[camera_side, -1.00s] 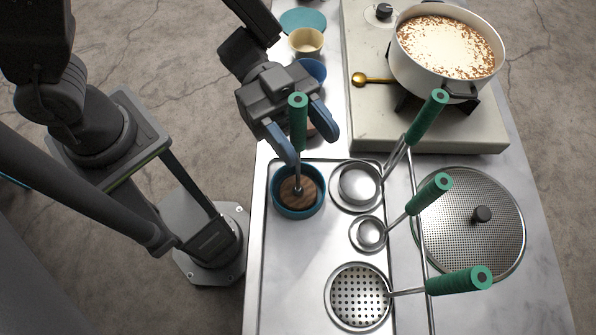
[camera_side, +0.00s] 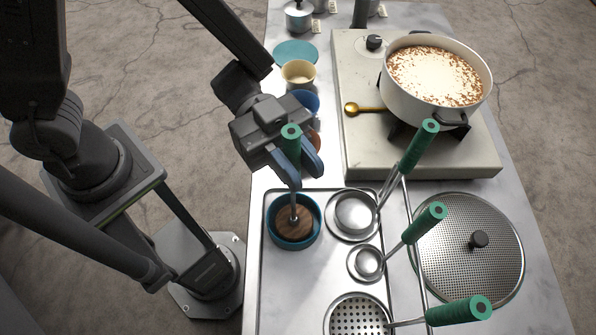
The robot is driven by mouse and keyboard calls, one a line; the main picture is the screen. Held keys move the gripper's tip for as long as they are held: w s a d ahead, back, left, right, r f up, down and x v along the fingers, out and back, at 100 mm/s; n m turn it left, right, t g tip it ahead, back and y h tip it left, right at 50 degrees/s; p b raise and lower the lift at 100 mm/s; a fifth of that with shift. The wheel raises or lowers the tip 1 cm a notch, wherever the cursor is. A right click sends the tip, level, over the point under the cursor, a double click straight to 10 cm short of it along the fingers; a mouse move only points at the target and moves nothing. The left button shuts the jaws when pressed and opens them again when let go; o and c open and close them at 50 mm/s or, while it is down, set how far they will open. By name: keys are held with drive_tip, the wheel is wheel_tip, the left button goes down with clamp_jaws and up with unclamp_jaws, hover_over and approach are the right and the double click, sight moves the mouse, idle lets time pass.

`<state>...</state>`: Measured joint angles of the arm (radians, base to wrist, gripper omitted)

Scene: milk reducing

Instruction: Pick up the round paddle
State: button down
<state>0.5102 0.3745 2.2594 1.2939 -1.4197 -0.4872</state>
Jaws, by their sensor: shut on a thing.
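The round paddle has a green grip (camera_side: 291,145), a thin metal rod and a round brown wooden disc (camera_side: 293,222). It stands upright with its disc inside a blue bowl (camera_side: 272,232) on the metal tray (camera_side: 275,290). My gripper (camera_side: 299,178) is around the paddle's handle, with its blue fingers shut on it just above the bowl. One finger partly hides the lower grip and the upper rod.
Several green-handled ladles and a skimmer (camera_side: 357,318) lean on a rail right of the bowl. A perforated lid (camera_side: 467,250) lies farther right. A pot (camera_side: 434,85) of frothy white liquid stands on the stove (camera_side: 352,140). Cups (camera_side: 298,73) stand behind my gripper.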

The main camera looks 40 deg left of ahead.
sight(289, 130)
drive_tip(key=r, duration=0.4)
drive_tip(key=shift+w+a+r, duration=0.15)
drive_tip(key=shift+w+a, duration=0.1)
drive_tip(key=shift+a, duration=0.15)
drive_tip(key=w+a+r, duration=0.4)
drive_tip(key=a+r, duration=0.2)
drive_tip(key=a, duration=0.3)
drive_tip(key=shift+w+a+r, duration=0.15)
drive_tip(key=shift+w+a, duration=0.15)
drive_tip(key=shift+a, duration=0.05)
